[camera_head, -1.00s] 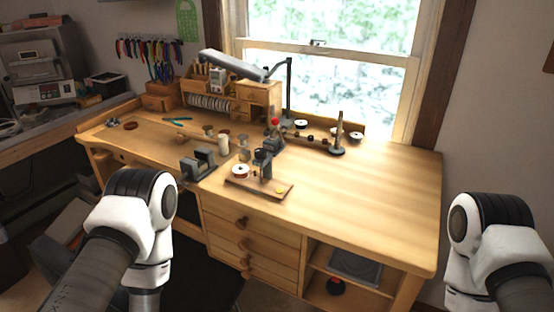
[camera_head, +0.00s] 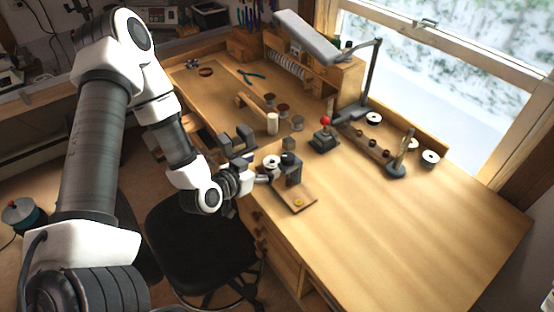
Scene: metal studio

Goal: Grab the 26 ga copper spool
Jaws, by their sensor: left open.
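Several small spools stand on the wooden workbench (camera_head: 420,235). A copper-brown spool (camera_head: 283,110) stands among small spools near a white cylinder (camera_head: 272,124). A white-flanged spool (camera_head: 271,161) sits by the dark winding device on a small wooden board (camera_head: 300,205). Gauge labels are too small to read, so I cannot tell which spool is 26 ga copper. My left gripper (camera_head: 260,178) is open at the bench's front edge, just in front of the white-flanged spool. I cannot tell whether it touches it. My right gripper is out of view.
A grey block device (camera_head: 237,142) stands left of the winder. A red-topped device (camera_head: 324,134), an upright post (camera_head: 401,158) and white spools stand behind. A lamp (camera_head: 307,36) overhangs the back. A black chair (camera_head: 205,250) is below. The bench's right side is clear.

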